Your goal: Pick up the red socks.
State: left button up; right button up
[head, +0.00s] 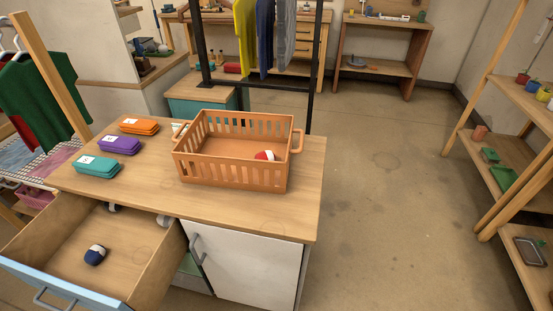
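A small rolled red bundle with a white part, which looks like the red socks (264,155), lies inside the orange slatted basket (233,178), toward its right side. The basket stands on the wooden cabinet top (305,205), and its walls rise around the bundle. Neither of my grippers is in view.
An open drawer (60,262) at front left holds a dark blue and white bundle (95,254). A shelf rack (512,165) stands at right. The floor between is clear.

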aim_at(267, 154)
jog(key=k, duration=0.5)
jog(key=z, duration=1.4)
jog(key=i, duration=0.8)
jog(key=u, duration=1.15)
